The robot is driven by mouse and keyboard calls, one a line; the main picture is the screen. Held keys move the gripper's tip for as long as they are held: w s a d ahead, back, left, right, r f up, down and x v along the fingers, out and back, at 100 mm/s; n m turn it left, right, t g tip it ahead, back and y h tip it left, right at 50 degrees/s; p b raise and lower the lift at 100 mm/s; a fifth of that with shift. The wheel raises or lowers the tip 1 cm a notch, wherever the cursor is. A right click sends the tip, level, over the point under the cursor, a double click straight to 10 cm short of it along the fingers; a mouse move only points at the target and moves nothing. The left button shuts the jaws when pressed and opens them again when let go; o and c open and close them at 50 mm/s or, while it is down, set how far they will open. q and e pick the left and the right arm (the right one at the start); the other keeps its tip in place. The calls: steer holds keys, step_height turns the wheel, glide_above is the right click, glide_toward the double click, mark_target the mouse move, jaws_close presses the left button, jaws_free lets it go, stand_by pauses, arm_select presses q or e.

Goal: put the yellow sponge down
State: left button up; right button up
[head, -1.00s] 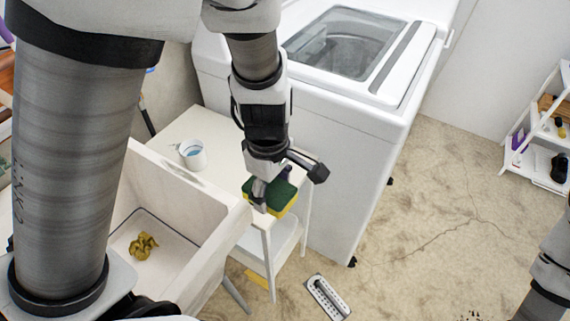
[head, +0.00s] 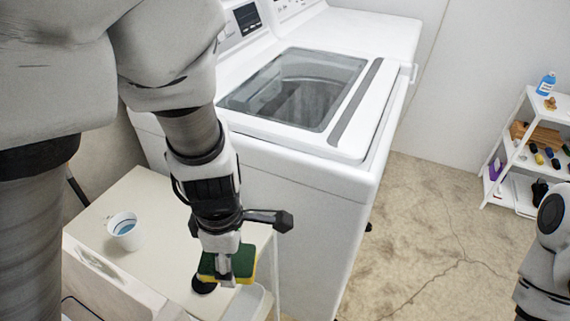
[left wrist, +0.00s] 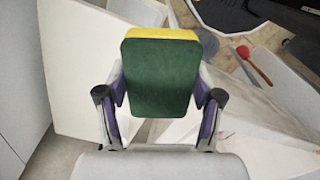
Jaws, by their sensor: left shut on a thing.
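The yellow sponge (head: 247,276) has a dark green scouring side. My left gripper (head: 226,266) is shut on it, with a finger on each side in the left wrist view, where the green face (left wrist: 160,78) is towards the camera and a yellow edge shows at the top. In the head view the sponge is at the right front edge of the cream side table (head: 150,208). I cannot tell whether it touches the tabletop. My right arm shows at the right edge, but its gripper is outside the picture.
A white cup (head: 125,232) with blue inside stands on the table's left part. A white washing machine (head: 275,170) is close behind and right of the table. A white shelf (head: 507,160) with small items stands at the far right. The floor between is clear.

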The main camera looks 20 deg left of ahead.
arm_select(q)
step_height(320, 180, down, 8)
steer(key=b, duration=0.7)
steer(key=w+a+p, duration=0.1)
steer(key=w+a, duration=0.1)
steer(key=w, duration=0.3)
steer(key=w+a+f+p, duration=0.1)
steer(key=w+a, duration=0.2)
steer(key=w, duration=0.1)
steer(key=w+a+p, duration=0.2)
steer(key=w, duration=0.3)
steer(key=shift+w+a+f, duration=0.25)
steer(key=shift+w+a, duration=0.05)
steer(key=shift+w+f, duration=0.1)
steer(key=shift+f, duration=0.25)
step_height(320, 180, down, 2)
steer(key=shift+f, duration=0.4)
arm_select(e)
steer(key=f, duration=0.4)
steer(key=shift+w+f, duration=0.25)
steer(key=shift+w, duration=0.05)
arm_select(q)
steer(key=shift+f, duration=0.15)
arm_select(e)
steer(key=shift+f, duration=0.1)
